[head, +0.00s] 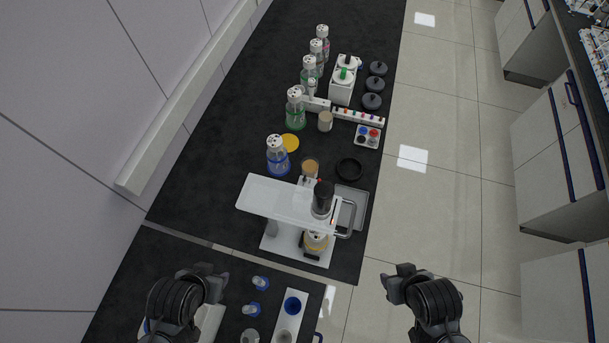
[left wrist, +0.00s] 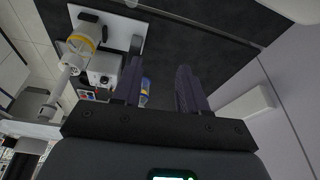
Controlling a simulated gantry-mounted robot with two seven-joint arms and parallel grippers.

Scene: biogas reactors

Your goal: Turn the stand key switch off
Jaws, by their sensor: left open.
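The white stand (head: 283,239) is in the middle of the head view, with a pale plate (head: 285,203) on top, a dark cylindrical unit (head: 322,198) and a yellow-banded bottle (head: 316,241) at its right side. The stand also shows upper left in the left wrist view (left wrist: 122,30). I cannot make out its key switch for certain. My left gripper (head: 207,280) is open and empty, left of and nearer than the stand; its two dark fingers (left wrist: 158,78) stand apart in the wrist view. My right gripper (head: 398,281) is over the floor at right, its jaw state unclear.
Several bottles (head: 277,155) stand on the black bench behind the stand. A grey tray (head: 358,207) and a black ring (head: 349,168) are beside it. The near bench holds blue-capped bottles (head: 261,283) and a white block (head: 288,322). The floor on the right is clear.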

